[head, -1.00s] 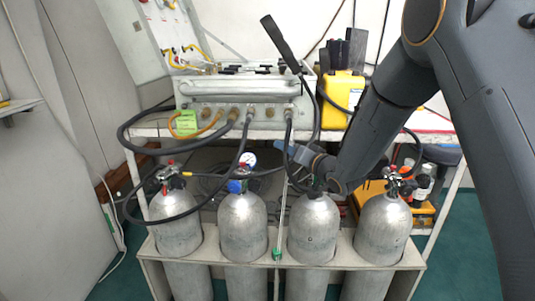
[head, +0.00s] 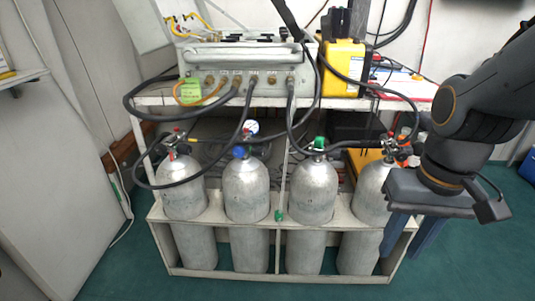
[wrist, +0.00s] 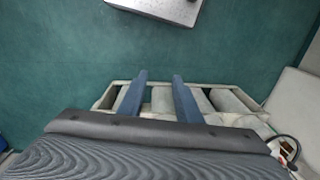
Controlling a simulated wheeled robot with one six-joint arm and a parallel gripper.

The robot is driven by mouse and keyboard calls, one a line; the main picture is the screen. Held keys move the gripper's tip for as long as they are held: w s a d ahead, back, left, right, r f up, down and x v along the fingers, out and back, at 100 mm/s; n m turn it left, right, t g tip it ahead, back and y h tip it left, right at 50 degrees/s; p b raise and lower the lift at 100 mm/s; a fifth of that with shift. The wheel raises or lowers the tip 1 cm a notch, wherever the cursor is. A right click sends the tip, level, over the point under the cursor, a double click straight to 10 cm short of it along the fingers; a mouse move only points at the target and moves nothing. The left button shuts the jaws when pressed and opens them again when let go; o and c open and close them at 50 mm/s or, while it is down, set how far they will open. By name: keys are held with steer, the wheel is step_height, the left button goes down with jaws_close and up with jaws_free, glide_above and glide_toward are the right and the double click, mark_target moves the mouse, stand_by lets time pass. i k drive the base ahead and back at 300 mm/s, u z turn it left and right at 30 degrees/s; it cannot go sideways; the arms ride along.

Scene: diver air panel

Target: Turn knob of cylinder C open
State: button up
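Four silver gas cylinders stand upright in a white rack. No letters are readable on them; the third from the left, which I take as cylinder C (head: 312,195), has a green knob (head: 320,143) on its valve. A black hose runs to its valve. Whether the valve is open cannot be told. My gripper (head: 408,250) is at the right, in front of the fourth cylinder (head: 370,188) and partly hiding it, with its blue fingers pointing down. It is apart from the green knob. In the wrist view my gripper (wrist: 160,78) has its fingers spread, with nothing between them.
A bench (head: 145,130) behind carries a grey panel (head: 245,65) and a yellow case (head: 343,68). Black hoses hang over the cylinders. The green floor in front is clear.

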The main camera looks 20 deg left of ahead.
mark_target(256, 150)
steer(key=z, duration=0.05)
steer(key=k, duration=1.15)
steer(key=z, duration=0.8)
steer(key=i, duration=1.15)
steer(key=u, duration=0.65)
steer(key=i, duration=0.55)
steer(key=u, duration=0.75)
steer(key=i, duration=0.55)
